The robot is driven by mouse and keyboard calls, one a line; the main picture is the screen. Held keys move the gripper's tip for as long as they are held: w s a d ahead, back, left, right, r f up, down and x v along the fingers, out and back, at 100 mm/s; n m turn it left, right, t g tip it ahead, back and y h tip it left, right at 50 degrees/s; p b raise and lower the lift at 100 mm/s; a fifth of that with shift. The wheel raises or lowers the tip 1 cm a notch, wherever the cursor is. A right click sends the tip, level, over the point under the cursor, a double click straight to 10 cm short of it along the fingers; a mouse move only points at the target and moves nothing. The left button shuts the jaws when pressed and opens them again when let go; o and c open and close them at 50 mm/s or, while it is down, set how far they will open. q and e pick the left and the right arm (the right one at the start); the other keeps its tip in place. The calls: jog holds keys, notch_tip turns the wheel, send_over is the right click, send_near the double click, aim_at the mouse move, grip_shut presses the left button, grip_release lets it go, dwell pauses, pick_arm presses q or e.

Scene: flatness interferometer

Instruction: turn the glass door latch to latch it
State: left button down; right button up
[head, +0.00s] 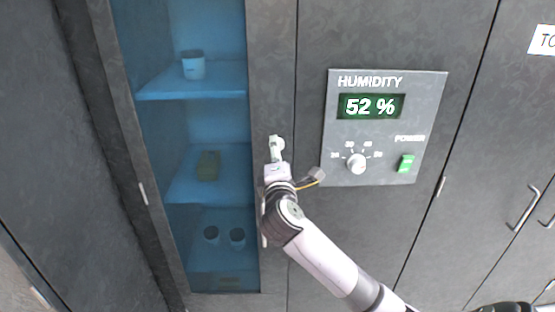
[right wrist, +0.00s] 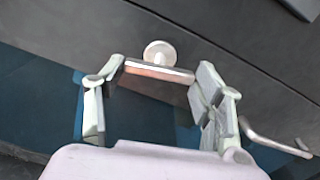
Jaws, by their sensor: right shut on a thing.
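The glass door (head: 220,130) is a dark-framed panel with blue-tinted glass, and it appears closed in the head view. Its latch (right wrist: 158,73) is a pale metal bar on a round base, at the dark frame beside the glass. In the right wrist view the bar lies crosswise between the two fingers. My right gripper (head: 276,145) is at the latch and shut on it, hiding most of it in the head view. In the right wrist view the right gripper (right wrist: 155,92) has a finger at each end of the bar. My left gripper is not in view.
A humidity panel (head: 385,128) with a dial and green switch is right of the latch. A curved door handle (right wrist: 272,140) shows below right in the right wrist view. Behind the glass, shelves (head: 195,93) hold several small containers. Another cabinet handle (head: 523,208) is at far right.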

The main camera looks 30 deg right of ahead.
jog(key=shift+m, duration=0.8)
jog(key=o, duration=1.1)
jog(key=v, duration=1.2)
